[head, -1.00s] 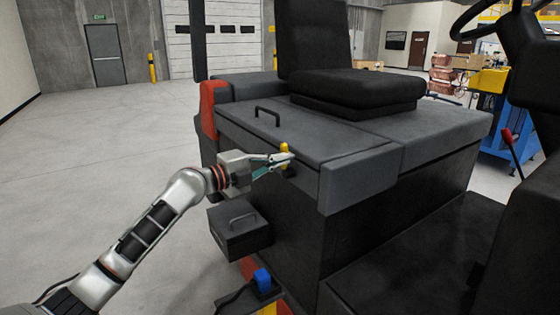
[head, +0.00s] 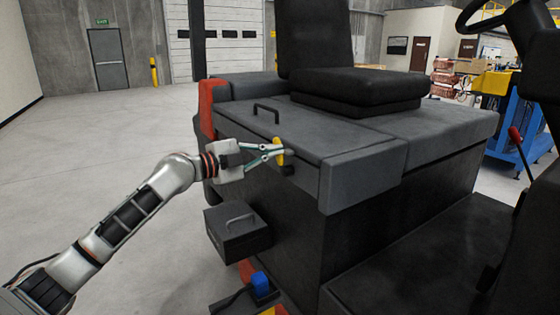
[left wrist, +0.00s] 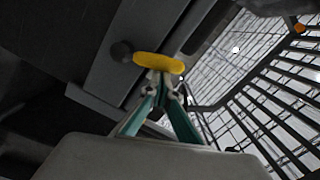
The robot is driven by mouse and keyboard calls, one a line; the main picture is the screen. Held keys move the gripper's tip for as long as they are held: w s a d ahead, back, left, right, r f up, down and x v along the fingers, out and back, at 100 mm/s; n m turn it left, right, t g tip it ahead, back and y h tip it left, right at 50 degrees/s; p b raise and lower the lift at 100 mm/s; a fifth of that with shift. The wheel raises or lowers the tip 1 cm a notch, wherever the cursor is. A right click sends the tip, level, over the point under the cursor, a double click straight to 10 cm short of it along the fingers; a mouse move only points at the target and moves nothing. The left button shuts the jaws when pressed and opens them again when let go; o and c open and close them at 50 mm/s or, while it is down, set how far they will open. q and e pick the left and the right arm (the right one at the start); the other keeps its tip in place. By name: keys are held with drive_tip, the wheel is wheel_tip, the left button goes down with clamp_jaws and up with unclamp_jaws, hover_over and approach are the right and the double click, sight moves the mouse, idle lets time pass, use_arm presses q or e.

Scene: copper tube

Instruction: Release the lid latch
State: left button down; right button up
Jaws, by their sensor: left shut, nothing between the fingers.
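The yellow latch (head: 279,150) is on the front side of the dark grey lid (head: 300,130), just below the lid's edge. In the left wrist view the yellow latch (left wrist: 158,63) is a rounded bar lying across the fingertips, with a dark round knob (left wrist: 121,51) beside it. My left gripper (head: 270,153) is shut with nothing between its fingers. Its tips are right at the latch, touching or nearly so; I cannot tell which. The left gripper (left wrist: 160,82) also shows in the left wrist view. My right gripper is out of view.
A black handle (head: 266,112) stands on the lid, in front of the black seat (head: 355,88). A dark box with a handle (head: 238,232) sticks out below my left gripper. A blue connector (head: 260,283) is lower down. The floor at left is clear.

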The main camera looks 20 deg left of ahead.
use_arm(q)
drive_tip(key=w+a+f+n+b, duration=0.3)
drive_tip(key=w+a+f+n, duration=0.1)
drive_tip(key=n, duration=0.8)
drive_tip(key=shift+a+f+g+h+b, duration=0.3)
drive_tip(key=shift+a+f+g+b, duration=0.1)
drive_tip(key=shift+a, duration=0.2)
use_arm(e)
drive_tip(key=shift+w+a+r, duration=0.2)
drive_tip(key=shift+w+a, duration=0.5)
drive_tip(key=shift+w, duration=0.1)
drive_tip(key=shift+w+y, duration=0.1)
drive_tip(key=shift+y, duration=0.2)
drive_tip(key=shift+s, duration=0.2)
